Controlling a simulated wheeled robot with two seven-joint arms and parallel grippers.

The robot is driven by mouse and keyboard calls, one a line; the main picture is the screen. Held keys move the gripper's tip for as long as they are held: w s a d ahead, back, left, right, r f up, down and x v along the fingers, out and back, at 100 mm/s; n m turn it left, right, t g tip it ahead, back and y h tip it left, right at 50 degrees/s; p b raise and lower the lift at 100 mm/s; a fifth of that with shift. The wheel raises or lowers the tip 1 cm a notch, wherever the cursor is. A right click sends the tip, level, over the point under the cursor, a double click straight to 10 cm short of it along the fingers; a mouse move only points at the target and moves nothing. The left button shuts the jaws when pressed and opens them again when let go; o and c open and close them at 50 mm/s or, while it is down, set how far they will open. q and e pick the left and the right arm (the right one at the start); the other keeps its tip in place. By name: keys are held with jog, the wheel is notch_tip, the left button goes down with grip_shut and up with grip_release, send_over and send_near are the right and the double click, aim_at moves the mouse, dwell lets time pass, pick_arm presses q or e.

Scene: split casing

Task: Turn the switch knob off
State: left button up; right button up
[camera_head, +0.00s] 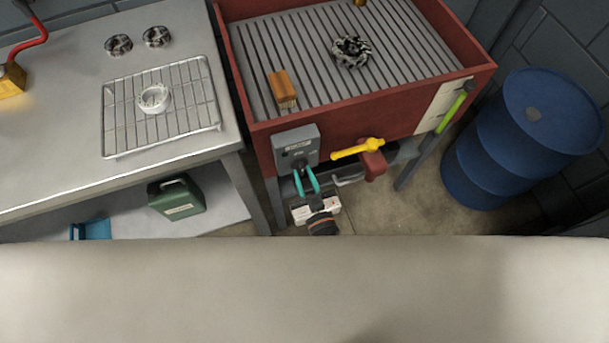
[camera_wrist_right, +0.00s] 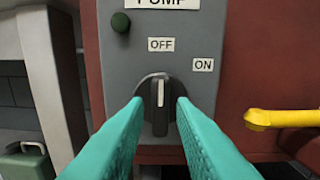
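The dark switch knob (camera_wrist_right: 160,104) is on a grey box (camera_wrist_right: 112,75) labelled PUMP, fixed to the red tank's front. Its white pointer line stands upright, toward the OFF label (camera_wrist_right: 161,44); the ON label (camera_wrist_right: 203,65) is up and to the right. The box also shows in the head view (camera_head: 283,139). My right gripper (camera_wrist_right: 159,106) has its teal fingers spread on either side of the knob's raised grip, with gaps seen between; contact is not visible. It also shows in the head view (camera_head: 306,177). My left gripper is out of view.
A yellow lever (camera_wrist_right: 274,119) sticks out right of the box; it also shows in the head view (camera_head: 357,149). The red tank (camera_head: 340,132) has a slatted top. A metal bench (camera_head: 60,165) stands left and a blue barrel (camera_head: 480,160) right.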

jog(key=shift+o, duration=0.8)
jog(key=b+v, duration=0.1)
jog(key=v, duration=1.1)
jog(key=shift+r, duration=0.1)
